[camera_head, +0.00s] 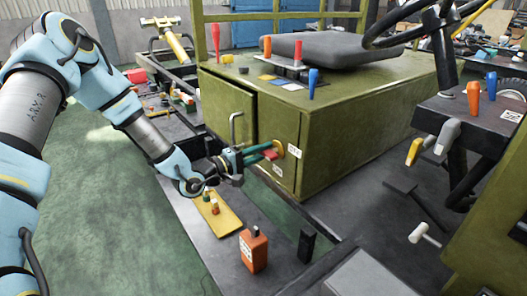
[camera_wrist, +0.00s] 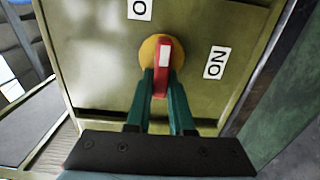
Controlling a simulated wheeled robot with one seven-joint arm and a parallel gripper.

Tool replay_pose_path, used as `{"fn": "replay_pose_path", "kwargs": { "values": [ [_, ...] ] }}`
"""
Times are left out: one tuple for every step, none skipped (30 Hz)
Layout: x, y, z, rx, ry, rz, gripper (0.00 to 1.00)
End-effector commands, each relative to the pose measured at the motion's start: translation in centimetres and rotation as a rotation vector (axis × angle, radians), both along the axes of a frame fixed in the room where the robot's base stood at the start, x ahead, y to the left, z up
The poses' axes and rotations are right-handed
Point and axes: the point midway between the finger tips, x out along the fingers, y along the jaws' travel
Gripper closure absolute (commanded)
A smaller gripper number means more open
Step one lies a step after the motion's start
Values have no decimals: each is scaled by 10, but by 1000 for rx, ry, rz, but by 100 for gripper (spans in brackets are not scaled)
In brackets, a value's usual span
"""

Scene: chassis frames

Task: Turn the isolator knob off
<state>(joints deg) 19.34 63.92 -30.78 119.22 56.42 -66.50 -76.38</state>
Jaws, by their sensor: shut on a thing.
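The isolator knob (camera_wrist: 163,57) is a red handle with a white stripe on a yellow round plate (camera_wrist: 147,52). It is on the olive green box's front face (camera_head: 286,125). In the wrist view the handle stands nearly upright, leaning slightly. A label reading "ON" (camera_wrist: 216,62) is to its right, and a partly cut-off label with an "O" (camera_wrist: 139,9) is above it. My gripper (camera_wrist: 162,78) has green fingers, one on each side of the knob's lower part, shut on it. In the head view my gripper (camera_head: 272,152) reaches the box from the left and partly hides the knob.
An orange box-shaped item (camera_head: 253,250), a black block (camera_head: 306,245) and a yellow tray (camera_head: 217,213) with small pieces lie below. A metal hooked handle (camera_head: 236,128) stands close to my gripper.

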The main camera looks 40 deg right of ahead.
Motion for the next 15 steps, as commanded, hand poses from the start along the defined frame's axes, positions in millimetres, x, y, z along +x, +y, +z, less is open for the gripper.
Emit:
{"fn": "replay_pose_path", "kwargs": {
  "values": [
    [1, 0, -1, 1, 3, 2, 100],
    [1, 0, -1, 1, 4, 2, 100],
    [1, 0, -1, 1, 4, 2, 100],
    [1, 0, -1, 1, 4, 2, 100],
    [1, 0, -1, 1, 4, 2, 100],
    [1, 0, -1, 1, 4, 2, 100],
    [1, 0, -1, 1, 4, 2, 100],
    [1, 0, -1, 1, 4, 2, 100],
    [1, 0, -1, 1, 4, 2, 100],
    [1, 0, -1, 1, 4, 2, 79],
    [1, 0, -1, 1, 4, 2, 75],
    [0, 0, -1, 1, 3, 2, 71],
    [0, 0, -1, 1, 3, 2, 67],
    [0, 0, -1, 1, 3, 2, 64],
    [0, 0, -1, 1, 3, 1, 60]
  ]
}}
